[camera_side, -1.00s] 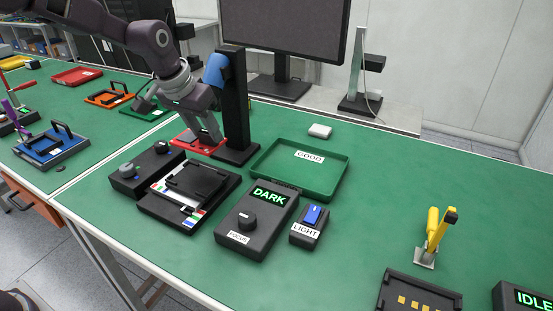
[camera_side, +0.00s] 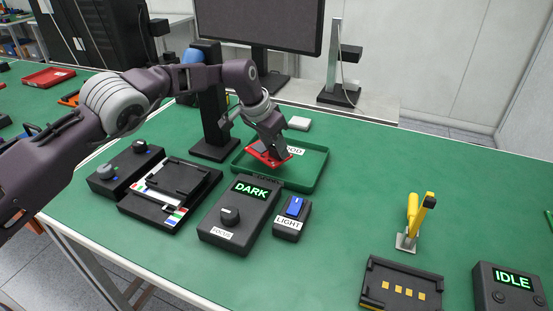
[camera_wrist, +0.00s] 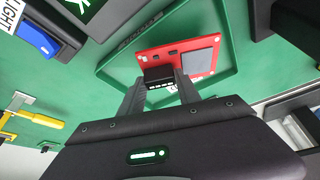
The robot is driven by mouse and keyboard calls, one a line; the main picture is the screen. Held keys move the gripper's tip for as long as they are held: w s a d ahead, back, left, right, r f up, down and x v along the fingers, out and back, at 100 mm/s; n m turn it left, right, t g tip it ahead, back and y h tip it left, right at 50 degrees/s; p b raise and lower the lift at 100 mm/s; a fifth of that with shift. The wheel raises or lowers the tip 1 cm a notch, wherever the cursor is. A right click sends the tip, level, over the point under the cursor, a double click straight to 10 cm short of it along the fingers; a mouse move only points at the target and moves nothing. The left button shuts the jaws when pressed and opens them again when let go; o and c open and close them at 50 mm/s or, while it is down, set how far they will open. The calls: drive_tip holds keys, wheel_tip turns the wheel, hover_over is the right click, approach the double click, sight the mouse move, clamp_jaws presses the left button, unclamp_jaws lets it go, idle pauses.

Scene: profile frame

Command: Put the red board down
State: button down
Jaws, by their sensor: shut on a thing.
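The red board (camera_side: 267,155) is held in my gripper (camera_side: 277,150), over the left part of the green tray labelled GOOD (camera_side: 304,185). In the wrist view the red board (camera_wrist: 203,55) lies between and beyond my fingertips (camera_wrist: 160,88), with a grey square and a dark connector on it. The green tray (camera_wrist: 118,70) is behind it there. My gripper is shut on the board near the black connector. I cannot tell whether the board touches the tray floor. My gripper covers part of the GOOD label.
A black box reading DARK (camera_side: 240,210) and a LIGHT switch box (camera_side: 292,217) stand in front of the tray. A black stand (camera_side: 214,110) rises behind left. Green table to the right is clear up to a yellow-handled clamp (camera_side: 413,215).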

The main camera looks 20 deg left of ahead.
sight(274, 157)
drive_tip(key=shift+f, duration=2)
drive_tip(key=shift+f, duration=0.2)
drive_tip(key=c, duration=0.9)
unclamp_jaws()
drive_tip(key=shift+o, duration=0.2)
drive_tip(key=shift+r, duration=0.1)
drive_tip(key=v, duration=1.2)
drive_tip(key=shift+r, duration=0.1)
